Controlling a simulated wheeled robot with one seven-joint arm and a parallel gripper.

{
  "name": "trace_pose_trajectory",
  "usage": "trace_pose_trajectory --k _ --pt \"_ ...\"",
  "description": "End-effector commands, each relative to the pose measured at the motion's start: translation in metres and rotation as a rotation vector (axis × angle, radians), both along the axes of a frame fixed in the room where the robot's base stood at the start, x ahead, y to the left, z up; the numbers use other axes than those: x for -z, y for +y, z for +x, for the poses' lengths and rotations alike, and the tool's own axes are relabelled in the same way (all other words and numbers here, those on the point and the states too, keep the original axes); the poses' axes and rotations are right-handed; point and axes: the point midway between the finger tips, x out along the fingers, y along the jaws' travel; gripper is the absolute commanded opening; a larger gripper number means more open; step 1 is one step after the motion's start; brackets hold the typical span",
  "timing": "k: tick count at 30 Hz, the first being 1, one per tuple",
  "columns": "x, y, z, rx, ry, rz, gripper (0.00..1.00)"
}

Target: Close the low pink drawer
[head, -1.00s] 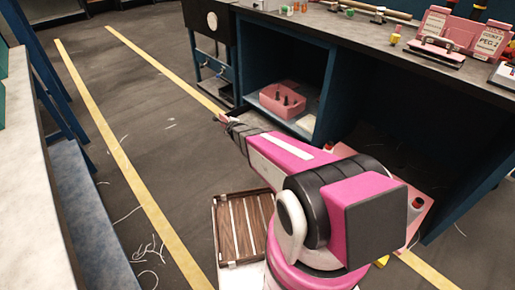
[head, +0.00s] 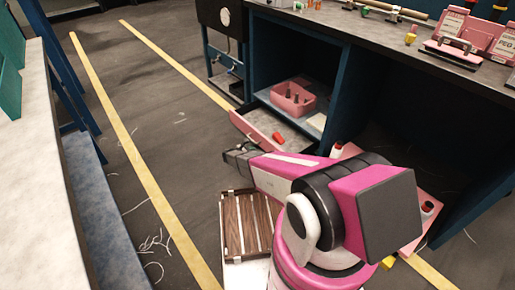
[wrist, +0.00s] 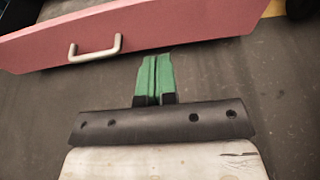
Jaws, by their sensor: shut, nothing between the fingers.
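The low pink drawer (head: 262,131) stands pulled out under the workbench in the head view, below the shelf. A small red item lies inside it. In the wrist view the drawer's pink front (wrist: 200,28) crosses the top of the picture, with a pale metal handle (wrist: 95,48) on it. My gripper (head: 232,156) is in front of the drawer, toward the camera. In the wrist view its green fingertips (wrist: 156,62) are together, empty, and point at the lower edge of the drawer front, right of the handle. I cannot tell whether they touch it.
A pink bin (head: 293,99) with dark pegs sits on the shelf above the drawer. The blue bench panel (head: 345,100) stands to its right. A wooden slatted crate (head: 250,225) is on the floor near my base. Open floor (head: 160,110) lies to the left.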

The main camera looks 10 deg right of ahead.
Motion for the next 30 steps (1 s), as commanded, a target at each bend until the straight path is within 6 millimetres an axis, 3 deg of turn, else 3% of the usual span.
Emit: trace_pose_trajectory --k 15,18,30 --pt "0.028 -0.078 0.046 -0.003 0.001 -0.001 0.00" --pt "0.026 -0.090 0.053 -0.003 0.001 -0.002 0.00" --pt "0.026 -0.108 0.063 -0.005 0.001 -0.001 0.00"
